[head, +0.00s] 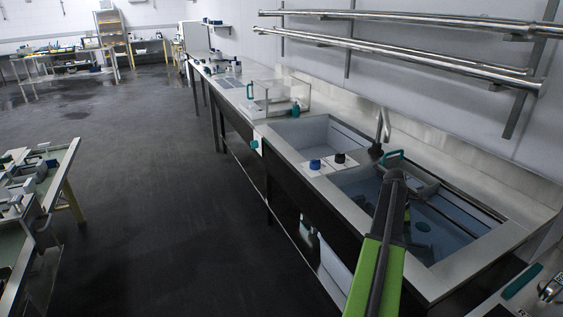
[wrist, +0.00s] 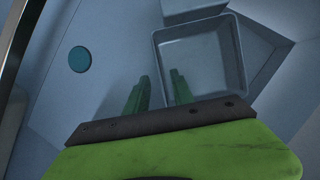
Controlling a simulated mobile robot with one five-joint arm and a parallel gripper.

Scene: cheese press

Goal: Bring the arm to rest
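My arm (head: 378,260) reaches out over the right-hand sink basin (head: 455,235), with its green and dark links sloping up the picture. In the wrist view my gripper (wrist: 160,82) points down into the basin. Its two green fingers stand apart with a gap between them, and nothing shows in the gap. A grey square tray (wrist: 242,65) lies just beyond and right of the fingertips. A round teal disc (wrist: 80,59) is on the basin floor to the left. In the head view I cannot make out the fingers clearly.
A faucet (head: 382,128) rises behind the basin. Metal rails (head: 400,55) run along the wall above. A white plate (head: 316,165) with a blue and a black knob sits between the basins. A clear box (head: 283,97) stands farther along the counter. The floor (head: 150,190) to the left is open.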

